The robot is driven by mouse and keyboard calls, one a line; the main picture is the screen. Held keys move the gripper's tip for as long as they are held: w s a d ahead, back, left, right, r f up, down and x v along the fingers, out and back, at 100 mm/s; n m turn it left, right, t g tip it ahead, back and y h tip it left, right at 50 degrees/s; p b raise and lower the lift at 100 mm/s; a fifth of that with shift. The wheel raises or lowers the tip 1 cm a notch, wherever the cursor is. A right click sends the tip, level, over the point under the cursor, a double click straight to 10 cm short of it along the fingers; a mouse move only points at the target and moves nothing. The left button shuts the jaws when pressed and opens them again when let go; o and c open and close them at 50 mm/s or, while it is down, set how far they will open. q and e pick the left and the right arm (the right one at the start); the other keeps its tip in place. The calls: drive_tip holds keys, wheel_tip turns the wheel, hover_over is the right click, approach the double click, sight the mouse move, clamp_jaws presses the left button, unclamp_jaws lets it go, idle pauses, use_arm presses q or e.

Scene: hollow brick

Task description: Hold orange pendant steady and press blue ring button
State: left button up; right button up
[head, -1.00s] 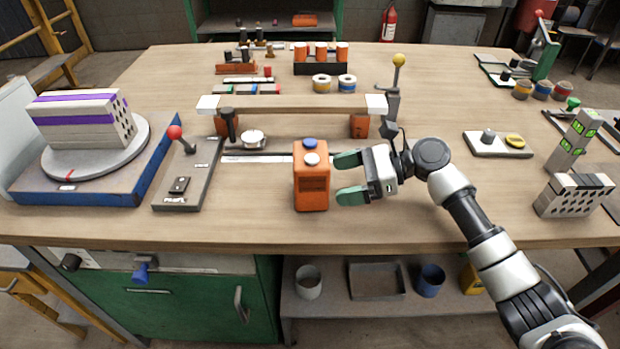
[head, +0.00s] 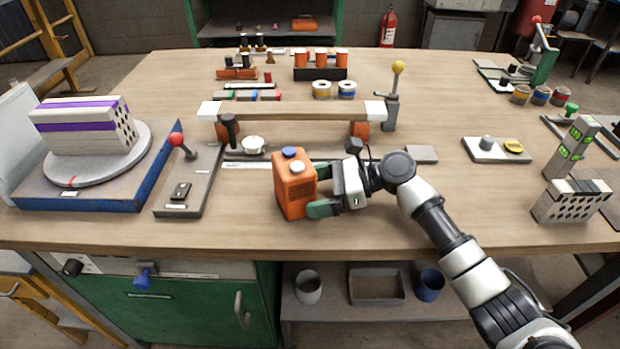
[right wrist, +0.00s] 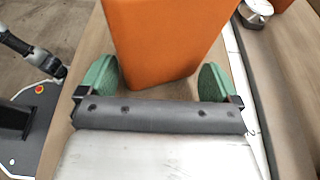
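The orange pendant (head: 294,195) is an upright box on the front middle of the table, turned and seeming to lean slightly left. Its top carries a blue round button (head: 289,152) at the back and a white one (head: 297,167) in front. My right gripper (head: 318,187) reaches it from the right, with one green finger in front and the other mostly hidden behind. In the right wrist view the orange pendant (right wrist: 165,35) lies between the spread fingers (right wrist: 158,85), with small gaps seeming to show beside it. My left gripper is not in view.
A grey lever base with a red knob (head: 177,140) stands left of the pendant. A beam on orange blocks (head: 290,111) lies behind it, with a metal rail below. A turntable (head: 100,160) is far left. The table front is clear.

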drive_tip(key=shift+c, duration=0.2)
clamp_jaws()
idle(0.5)
drive_tip(key=shift+c, duration=0.5)
unclamp_jaws()
